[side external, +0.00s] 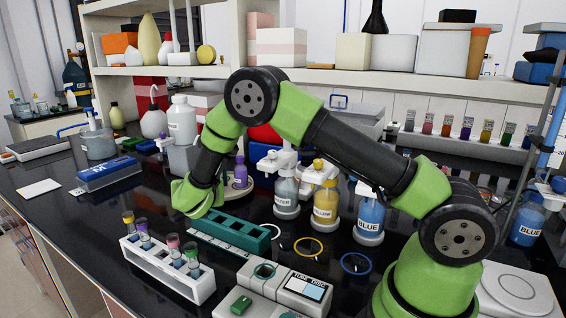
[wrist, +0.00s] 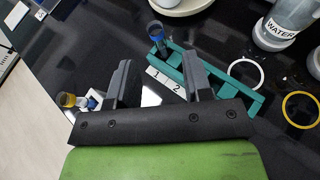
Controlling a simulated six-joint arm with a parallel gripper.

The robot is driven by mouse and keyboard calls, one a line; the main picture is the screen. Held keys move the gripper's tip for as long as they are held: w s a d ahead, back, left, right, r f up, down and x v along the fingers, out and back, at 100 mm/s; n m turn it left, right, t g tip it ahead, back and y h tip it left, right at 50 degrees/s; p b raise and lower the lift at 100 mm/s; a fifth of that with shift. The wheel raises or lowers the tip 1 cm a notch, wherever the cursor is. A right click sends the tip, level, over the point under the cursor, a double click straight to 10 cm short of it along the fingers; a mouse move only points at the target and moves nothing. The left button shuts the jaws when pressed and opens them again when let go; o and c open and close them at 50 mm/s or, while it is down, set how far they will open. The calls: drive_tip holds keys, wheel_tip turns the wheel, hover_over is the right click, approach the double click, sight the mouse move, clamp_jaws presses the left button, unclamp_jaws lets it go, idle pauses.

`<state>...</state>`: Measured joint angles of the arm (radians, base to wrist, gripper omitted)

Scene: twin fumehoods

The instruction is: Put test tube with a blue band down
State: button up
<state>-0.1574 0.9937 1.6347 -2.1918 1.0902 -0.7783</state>
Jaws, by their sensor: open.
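A test tube with a blue band (wrist: 157,31) stands at the far end of the teal rack (wrist: 240,102) in the wrist view, its lower part in the rack. In the side view the teal rack (side external: 232,232) lies on the black bench, and I cannot make out this tube there. My gripper (wrist: 158,66) is open, its two black fingers wide apart with nothing held between them. The tube appears beyond the fingertips, apart from them. In the side view my gripper (side external: 196,200) is low beside the rack's left end, its fingers mostly hidden.
A white rack (side external: 165,268) with several colour-banded tubes stands in front of the teal rack. Bottles labelled WATER (side external: 286,196), YELLOW (side external: 325,204) and BLUE (side external: 369,217) stand behind it. A device with a screen (side external: 303,288) sits at the front. Coloured rings lie on the bench.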

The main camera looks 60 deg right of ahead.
drive_tip(key=s+d+r+m+g+y, duration=0.2)
drive_tip(key=s+r+m+g, duration=0.3)
drive_tip(key=s+r+m, duration=0.9)
drive_tip(key=s+a+r+m+t+y, duration=0.1)
drive_tip(key=s+a+m+y, duration=0.4)
drive_tip(key=s+m, duration=0.3)
drive_tip(key=s+a+r+m+t+y, duration=0.2)
drive_tip(key=s+a+m+y, duration=0.2)
drive_tip(key=s+m, duration=0.4)
drive_tip(key=shift+s+a+y, duration=0.4)
drive_tip(key=shift+a, duration=0.35)
